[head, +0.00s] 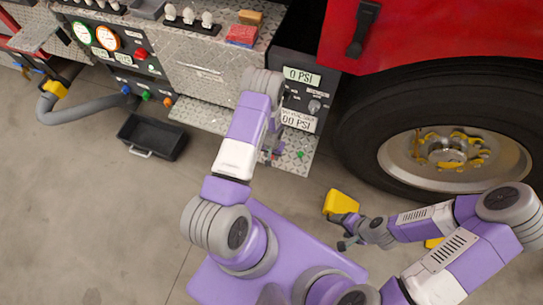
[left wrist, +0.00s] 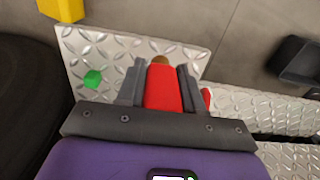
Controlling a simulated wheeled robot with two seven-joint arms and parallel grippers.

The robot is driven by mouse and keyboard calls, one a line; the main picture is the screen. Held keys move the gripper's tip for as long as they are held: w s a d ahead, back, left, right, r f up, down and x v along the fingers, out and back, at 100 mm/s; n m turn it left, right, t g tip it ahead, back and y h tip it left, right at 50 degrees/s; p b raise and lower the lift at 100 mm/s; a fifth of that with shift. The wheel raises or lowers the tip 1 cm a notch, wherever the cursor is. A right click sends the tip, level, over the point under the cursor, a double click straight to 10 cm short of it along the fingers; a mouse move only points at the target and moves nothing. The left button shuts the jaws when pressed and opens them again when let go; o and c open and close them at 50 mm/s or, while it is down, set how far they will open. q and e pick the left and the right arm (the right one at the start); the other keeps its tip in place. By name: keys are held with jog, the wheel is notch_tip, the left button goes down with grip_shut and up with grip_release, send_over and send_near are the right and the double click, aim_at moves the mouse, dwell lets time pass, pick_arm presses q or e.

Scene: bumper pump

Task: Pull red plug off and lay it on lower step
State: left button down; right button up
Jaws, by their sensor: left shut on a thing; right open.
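The red plug (left wrist: 163,88) is between the two fingers of my left gripper (left wrist: 160,86) in the left wrist view, with a brownish tip at its far end. The gripper is shut on it. Behind it lies the diamond-plate lower step (left wrist: 95,45); I cannot tell whether the plug touches it. In the head view my left gripper (head: 270,153) is over the step (head: 297,166), with the plug mostly hidden by my arm. A green plug (left wrist: 92,77) lies on the step, also visible in the head view (head: 300,154). My right gripper (head: 348,232) is open and low, beside a yellow block.
The yellow block (head: 340,203) is on the floor by the large tire (head: 365,130). A black tray (head: 152,137) sits on the floor at left. A panel with gauges (head: 108,38) and a grey hose (head: 85,108) are at upper left. The floor at lower left is clear.

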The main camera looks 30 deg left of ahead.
pick_arm(q)
jog(key=w+f+b, duration=0.1)
jog(key=w+b, duration=0.1)
jog(key=w, duration=0.1)
jog(key=w+a+f+b, duration=0.1)
jog(key=w+b, duration=0.1)
jog(key=w+a+f+b, duration=0.1)
jog(key=w+b, duration=0.1)
jog(key=w, duration=0.1)
jog(key=shift+w+b, duration=0.3)
jog(key=shift+b, duration=0.05)
jog(key=shift+w+f+b, duration=0.15)
jog(key=shift+f+b, duration=0.65)
jog(key=shift+b, duration=0.05)
jog(key=shift+a+f+b, duration=0.1)
jog(key=shift+f+b, duration=0.4)
jog(key=shift+f, duration=0.3)
jog(key=c, duration=0.6)
grip_release()
jog(key=shift+c, duration=0.2)
notch_tip(320, 180, up, 8)
jog(key=p, duration=0.3)
jog(key=shift+f, duration=0.2)
